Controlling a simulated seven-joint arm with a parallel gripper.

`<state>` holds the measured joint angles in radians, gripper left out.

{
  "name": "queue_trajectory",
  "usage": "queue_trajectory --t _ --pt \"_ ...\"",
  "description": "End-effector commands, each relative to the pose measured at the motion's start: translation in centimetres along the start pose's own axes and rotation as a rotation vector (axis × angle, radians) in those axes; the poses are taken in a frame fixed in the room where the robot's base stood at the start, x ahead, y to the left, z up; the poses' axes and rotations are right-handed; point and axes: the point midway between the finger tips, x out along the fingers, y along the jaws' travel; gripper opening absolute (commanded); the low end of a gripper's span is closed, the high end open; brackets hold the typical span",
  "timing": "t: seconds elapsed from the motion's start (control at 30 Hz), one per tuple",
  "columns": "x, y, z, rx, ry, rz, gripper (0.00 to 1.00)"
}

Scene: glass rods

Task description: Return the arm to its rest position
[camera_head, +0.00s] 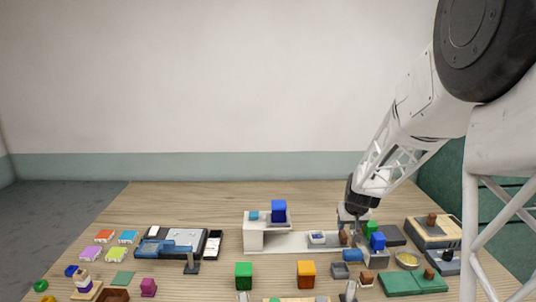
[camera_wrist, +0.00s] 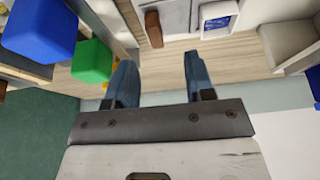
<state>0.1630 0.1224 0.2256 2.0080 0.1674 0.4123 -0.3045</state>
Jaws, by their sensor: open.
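My gripper (camera_head: 352,216) is low over the right part of the table, just above and beside a group of small blocks. In the wrist view its two blue-grey fingers (camera_wrist: 158,72) stand apart with nothing between them. A green cube (camera_head: 370,228) and a blue cube (camera_head: 378,241) are close to its right in the head view. They also show in the wrist view, the green cube (camera_wrist: 90,61) near one finger and the blue cube (camera_wrist: 38,30) farther left. A brown block (camera_wrist: 153,28) lies beyond the fingertips. Whether the fingers touch anything is unclear.
The wooden table (camera_head: 165,205) is crowded along its front. A white stepped stand (camera_head: 254,238) bears a blue cube (camera_head: 279,210). A green cube (camera_head: 243,273) and an orange cube (camera_head: 306,272) stand in front. Trays (camera_head: 413,282) lie at the right. The table's back strip is clear.

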Motion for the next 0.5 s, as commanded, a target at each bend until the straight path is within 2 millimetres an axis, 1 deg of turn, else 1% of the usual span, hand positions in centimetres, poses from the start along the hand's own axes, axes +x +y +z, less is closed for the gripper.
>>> queue_trajectory --t 0.03,0.27,0.3,0.5 --pt "-1.1 -0.4 0.4 -0.002 0.0 -0.002 0.49" --pt "-6.3 -2.5 3.2 -0.004 -0.017 -0.01 0.49" --pt "-7.2 -2.8 3.8 -0.004 -0.019 -0.012 0.49" --pt "-11.5 -4.4 6.8 -0.004 -0.037 -0.016 0.49"
